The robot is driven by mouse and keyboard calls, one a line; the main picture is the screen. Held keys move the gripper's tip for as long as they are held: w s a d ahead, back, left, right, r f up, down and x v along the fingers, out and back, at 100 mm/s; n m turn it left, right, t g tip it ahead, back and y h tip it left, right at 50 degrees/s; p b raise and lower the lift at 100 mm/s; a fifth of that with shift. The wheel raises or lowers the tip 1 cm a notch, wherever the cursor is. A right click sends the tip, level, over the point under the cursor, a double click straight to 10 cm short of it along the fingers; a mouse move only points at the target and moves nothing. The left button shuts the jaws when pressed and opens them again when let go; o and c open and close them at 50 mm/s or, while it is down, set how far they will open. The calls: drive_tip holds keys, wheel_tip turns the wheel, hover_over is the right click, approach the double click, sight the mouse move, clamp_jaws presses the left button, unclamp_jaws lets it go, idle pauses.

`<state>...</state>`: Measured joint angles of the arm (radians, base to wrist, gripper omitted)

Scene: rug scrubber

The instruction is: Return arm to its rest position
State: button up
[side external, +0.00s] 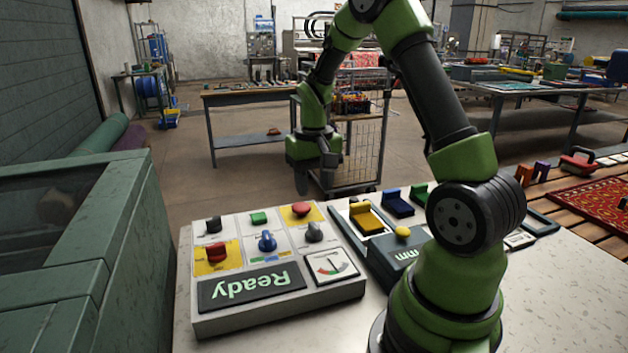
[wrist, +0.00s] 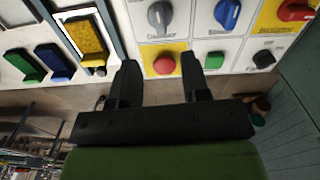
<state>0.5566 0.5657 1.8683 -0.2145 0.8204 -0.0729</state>
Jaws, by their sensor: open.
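My green and black arm stands on the pale table in the side view, with its gripper (side external: 316,178) hanging beyond the control panel. The wrist view shows the two black fingers of the gripper (wrist: 158,82) spread apart with nothing between them. The control panel (side external: 345,288) has several knobs and buttons and a "Ready" display (side external: 250,287). In the wrist view, a red button (wrist: 164,64) and a green button (wrist: 215,60) show near the fingertips. I cannot tell how far the fingers are from the panel.
Yellow, blue and green switches (side external: 366,217) stand right of the panel. A green machine housing (side external: 125,230) is at the left. A wire cart (side external: 362,150) stands behind the gripper. A red patterned rug (side external: 590,195) lies at the right.

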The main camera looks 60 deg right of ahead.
drive_tip(key=shift+r, duration=0.3)
drive_tip(key=s+a+r+n+t, duration=0.2)
drive_tip(key=a+r+t, duration=0.1)
drive_tip(key=a+r, duration=0.75)
drive_tip(key=s+a+r+n+t+y, duration=0.2)
drive_tip(key=s+a+r+t, duration=0.2)
drive_tip(key=s+a, duration=0.4)
drive_tip(key=shift+s+a+r, duration=0.3)
drive_tip(key=shift+s+r, duration=0.2)
drive_tip(key=shift+s, duration=0.45)
